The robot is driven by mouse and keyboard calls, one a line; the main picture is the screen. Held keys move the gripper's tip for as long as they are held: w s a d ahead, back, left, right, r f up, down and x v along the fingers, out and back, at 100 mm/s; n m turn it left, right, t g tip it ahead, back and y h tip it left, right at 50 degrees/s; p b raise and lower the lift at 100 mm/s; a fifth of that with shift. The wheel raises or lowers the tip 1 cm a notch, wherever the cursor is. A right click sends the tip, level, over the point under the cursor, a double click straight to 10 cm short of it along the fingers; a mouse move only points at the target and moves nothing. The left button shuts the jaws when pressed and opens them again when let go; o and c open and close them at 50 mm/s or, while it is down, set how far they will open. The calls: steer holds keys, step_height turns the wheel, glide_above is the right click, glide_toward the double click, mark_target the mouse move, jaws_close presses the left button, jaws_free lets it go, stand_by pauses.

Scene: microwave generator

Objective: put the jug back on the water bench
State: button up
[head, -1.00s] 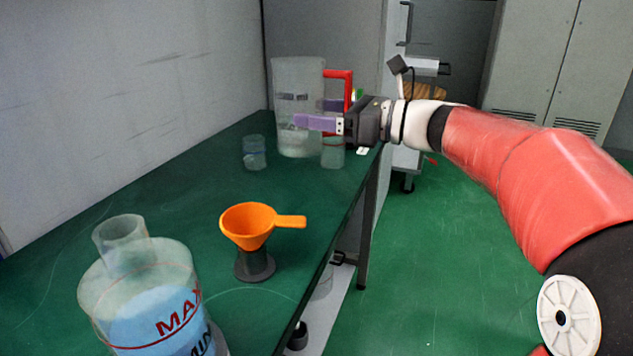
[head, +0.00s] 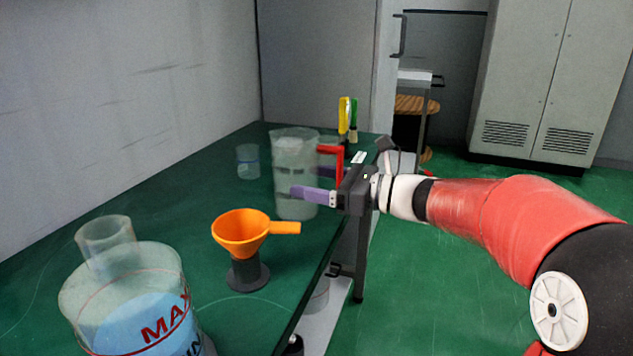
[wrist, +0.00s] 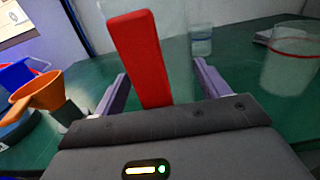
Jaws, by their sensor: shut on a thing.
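The clear jug (head: 293,160) with a red handle (head: 340,160) stands upright over the green bench top (head: 200,200), near its right edge. Whether its base touches the bench or hangs just above, I cannot tell. My gripper (head: 315,183) reaches in from the right and is shut on the jug, its purple fingers at the handle side. In the wrist view the red handle (wrist: 140,55) rises between the fingers, with the clear jug wall behind it.
An orange funnel (head: 240,230) on a grey stand and a clear vessel marked MAX (head: 120,280), holding blue liquid, are nearer. A small clear beaker (head: 248,162) stands left of the jug. Yellow and green-topped items (head: 344,115) stand behind. A wall bounds the left.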

steer(key=shift+f, duration=0.1)
steer(key=o, duration=1.4)
steer(key=shift+d, duration=0.15)
steer(key=v, duration=1.1)
steer(key=shift+d, duration=0.35)
steer(key=shift+s, duration=0.15)
